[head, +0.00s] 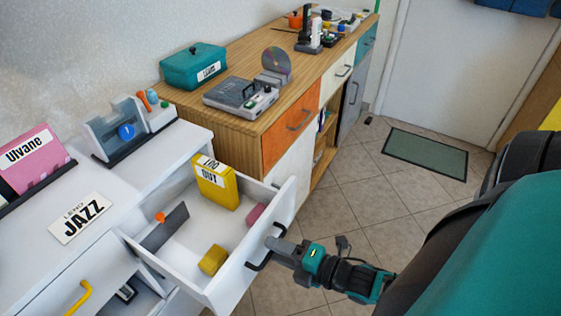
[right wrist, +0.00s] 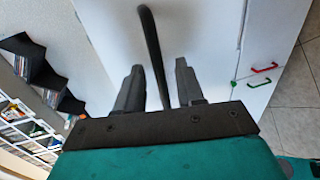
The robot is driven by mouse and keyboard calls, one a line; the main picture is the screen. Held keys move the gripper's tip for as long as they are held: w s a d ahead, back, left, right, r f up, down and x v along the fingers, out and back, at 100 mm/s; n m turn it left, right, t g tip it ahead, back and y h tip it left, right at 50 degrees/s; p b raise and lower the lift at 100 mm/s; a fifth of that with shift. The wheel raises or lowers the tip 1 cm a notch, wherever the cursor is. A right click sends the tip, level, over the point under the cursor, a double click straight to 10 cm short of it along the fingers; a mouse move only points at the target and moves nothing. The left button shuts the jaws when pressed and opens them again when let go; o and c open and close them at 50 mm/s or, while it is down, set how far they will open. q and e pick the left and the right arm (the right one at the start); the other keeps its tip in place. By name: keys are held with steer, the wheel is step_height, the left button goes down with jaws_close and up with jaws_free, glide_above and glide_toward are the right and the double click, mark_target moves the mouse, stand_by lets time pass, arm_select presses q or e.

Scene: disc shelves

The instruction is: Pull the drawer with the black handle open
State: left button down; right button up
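The white drawer (head: 222,290) stands pulled out from the white cabinet, its inside showing. Its black handle (head: 257,265) is a bent bar on the drawer front. My right gripper (head: 275,244) is at this handle, reaching in from the right. In the right wrist view the black handle (right wrist: 153,50) runs between the two fingers of my right gripper (right wrist: 158,85). The fingers are apart, with a gap visible on both sides of the bar. My left gripper is not in view.
The drawer holds a yellow box (head: 215,185), a yellow block (head: 212,260), a pink item (head: 256,213) and a dark divider (head: 165,228). A yellow handle (head: 80,297) is at lower left. A wooden sideboard (head: 215,125) stands behind. Tiled floor (head: 345,215) is free to the right.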

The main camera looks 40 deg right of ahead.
steer(key=v, duration=1.3)
steer(key=shift+p, duration=0.4)
